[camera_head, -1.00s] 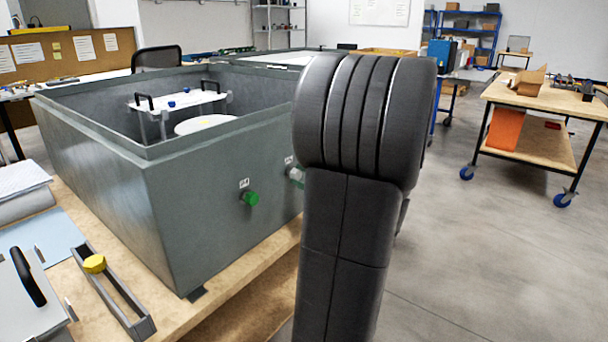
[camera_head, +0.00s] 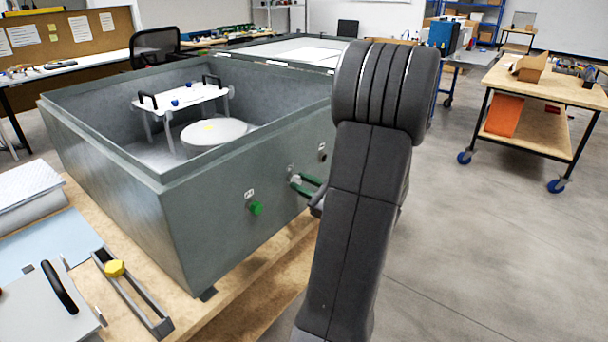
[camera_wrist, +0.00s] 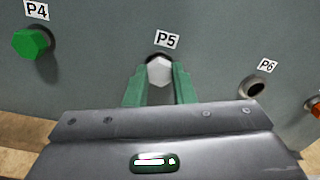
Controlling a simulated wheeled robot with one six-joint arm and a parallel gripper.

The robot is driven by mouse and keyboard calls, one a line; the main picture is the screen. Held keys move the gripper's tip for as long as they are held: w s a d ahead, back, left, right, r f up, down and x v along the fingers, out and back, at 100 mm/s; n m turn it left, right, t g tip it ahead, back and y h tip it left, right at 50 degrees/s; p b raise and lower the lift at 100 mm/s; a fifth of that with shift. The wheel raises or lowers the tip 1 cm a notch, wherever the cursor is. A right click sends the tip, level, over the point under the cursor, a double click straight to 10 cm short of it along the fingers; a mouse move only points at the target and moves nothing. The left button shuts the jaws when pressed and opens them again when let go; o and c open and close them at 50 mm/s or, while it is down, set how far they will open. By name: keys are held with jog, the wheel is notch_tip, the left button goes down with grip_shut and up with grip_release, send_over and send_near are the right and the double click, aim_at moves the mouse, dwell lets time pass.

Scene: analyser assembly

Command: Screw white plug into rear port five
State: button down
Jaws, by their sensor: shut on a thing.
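The white plug (camera_wrist: 159,71) is a hex-headed piece at the port labelled P5 (camera_wrist: 166,41) on the grey case wall. In the wrist view its far end meets the dark rim of the port; how deep it sits cannot be told. My gripper (camera_wrist: 160,78) has green fingers on either side of the plug and is shut on it. In the head view the white plug (camera_head: 296,181) shows small at the wall, with the green fingers of my gripper (camera_head: 303,184) reaching it from the right. My arm hides part of the case wall.
A green plug (camera_wrist: 30,43) sits in P4, left of P5. The port P6 (camera_wrist: 251,87) is open and empty on the right, with an orange piece (camera_wrist: 315,107) at the edge. The case (camera_head: 235,225) stands on a wooden bench. A yellow knob (camera_head: 114,268) lies on a grey rail.

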jog(key=m+p, duration=0.1)
jog(key=p, duration=0.1)
jog(key=m+p, duration=0.3)
jog(key=shift+w+r+p, duration=0.1)
jog(key=shift+r+p, duration=0.2)
jog(key=shift+p, duration=0.1)
jog(key=m+p, duration=0.4)
jog(key=p, duration=0.1)
jog(key=m+p, duration=0.5)
jog(key=p, duration=0.1)
jog(key=shift+m+p, duration=0.3)
jog(key=shift+p, duration=0.05)
jog(key=shift+w+f+m+p, duration=0.1)
jog(key=shift+f+m+p, duration=0.1)
jog(key=shift+m+p, duration=0.85)
jog(key=c, duration=1.3)
grip_release()
jog(key=shift+d, duration=0.1)
jog(key=shift+c, duration=0.2)
jog(key=shift+f, duration=0.1)
